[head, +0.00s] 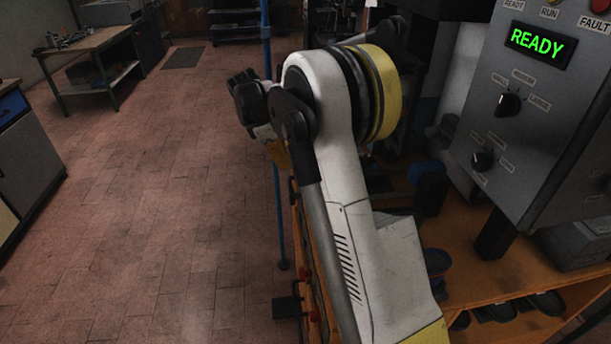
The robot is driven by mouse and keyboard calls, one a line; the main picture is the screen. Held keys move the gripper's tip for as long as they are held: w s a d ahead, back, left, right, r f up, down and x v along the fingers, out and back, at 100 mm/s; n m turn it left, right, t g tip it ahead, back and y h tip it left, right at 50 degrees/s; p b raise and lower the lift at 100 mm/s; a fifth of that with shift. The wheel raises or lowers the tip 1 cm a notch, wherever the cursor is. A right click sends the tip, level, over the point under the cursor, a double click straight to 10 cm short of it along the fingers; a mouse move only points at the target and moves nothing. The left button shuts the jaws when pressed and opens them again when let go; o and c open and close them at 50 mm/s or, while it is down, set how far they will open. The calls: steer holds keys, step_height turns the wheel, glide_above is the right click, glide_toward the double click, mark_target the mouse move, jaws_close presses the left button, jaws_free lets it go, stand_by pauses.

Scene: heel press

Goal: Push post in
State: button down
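I cannot make out for certain the post that is pushed in. A thin blue upright pole (266,35) stands on the floor behind my arm, and I cannot tell whether it is that post. My white arm with a yellow band fills the middle and hides much of the machine behind it. A black blocky part at its far left end may be my gripper (247,97). Its fingers are not clear, so I cannot see whether it is open or holds anything. The grey control box (545,110) at the right shows a green READY display (537,43).
An orange bench (480,262) with dark heel-like or sole-like pieces (500,308) on a lower shelf lies right of my arm. The tiled floor (170,210) on the left is open. A workbench (95,45) stands at the back left, a cabinet (28,150) at the left edge.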

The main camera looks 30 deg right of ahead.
steer(key=shift+n+g, duration=0.3)
steer(key=d+f+b, duration=0.1)
steer(key=d+f, duration=0.1)
steer(key=f, duration=0.1)
steer(key=s+d+f+b, duration=0.1)
steer(key=d+f+b, duration=0.1)
steer(key=d+f, duration=0.1)
steer(key=s+d+f+b, duration=0.1)
steer(key=d+f, duration=0.1)
steer(key=f, duration=0.3)
steer(key=shift+d+b, duration=0.25)
steer(key=shift+b, duration=0.1)
steer(key=shift+s+d, duration=0.15)
steer(key=shift+d, duration=0.3)
steer(key=shift+s+d+r, duration=0.1)
steer(key=shift+d, duration=0.1)
steer(key=s+d, duration=0.1)
steer(key=d, duration=0.2)
steer(key=s+d+p, duration=0.1)
steer(key=s+d, duration=0.1)
steer(key=d, duration=0.2)
steer(key=s+d, duration=0.2)
steer(key=d, duration=0.2)
steer(key=shift+s, duration=0.15)
